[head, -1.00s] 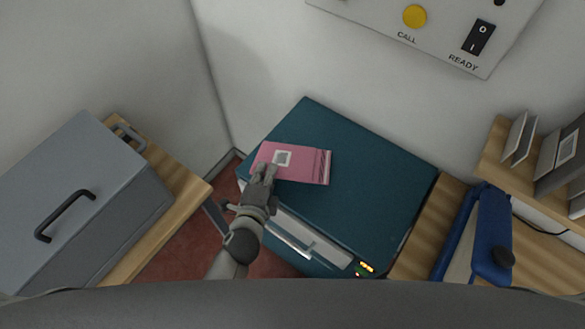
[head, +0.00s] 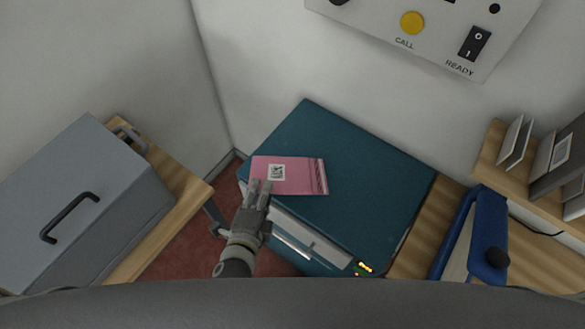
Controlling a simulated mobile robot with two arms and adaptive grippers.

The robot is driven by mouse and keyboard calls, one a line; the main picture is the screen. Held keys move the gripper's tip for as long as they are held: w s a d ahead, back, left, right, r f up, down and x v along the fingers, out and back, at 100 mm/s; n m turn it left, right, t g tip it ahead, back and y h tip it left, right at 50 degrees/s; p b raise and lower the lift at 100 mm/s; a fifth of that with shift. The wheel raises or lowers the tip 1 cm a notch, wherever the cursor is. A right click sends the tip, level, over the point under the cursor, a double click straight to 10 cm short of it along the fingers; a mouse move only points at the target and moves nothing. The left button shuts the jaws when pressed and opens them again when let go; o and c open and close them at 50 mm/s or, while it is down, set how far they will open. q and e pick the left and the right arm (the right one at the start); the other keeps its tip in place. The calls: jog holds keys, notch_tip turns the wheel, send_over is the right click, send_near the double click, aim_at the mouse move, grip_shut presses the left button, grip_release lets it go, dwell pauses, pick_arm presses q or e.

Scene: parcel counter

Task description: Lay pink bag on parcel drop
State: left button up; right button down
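The pink bag (head: 302,178), with a white printed label and a dark striped right end, lies flat on the teal top of the parcel drop (head: 345,190), near its left corner. My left gripper (head: 259,184) is at the bag's near left edge. Its fingers are spread apart, and their tips overlap the edge of the bag in the picture. Whether they still touch the bag I cannot tell. My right gripper is not in view.
A grey box with a black handle (head: 70,215) stands on a wooden counter at left. A blue object with a black knob (head: 487,230) is on the right counter, near upright holders (head: 553,150). A wall panel (head: 440,25) hangs above. The parcel drop's right side is clear.

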pick_arm(q)
jog(key=shift+s+a+r, duration=0.1)
jog(key=shift+s+r, duration=0.2)
jog(key=shift+s, duration=0.3)
notch_tip(320, 180, up, 7)
jog(key=s+p, duration=0.2)
jog(key=p, duration=0.4)
jog(key=shift+s+a, duration=0.2)
jog(key=shift+s, duration=0.2)
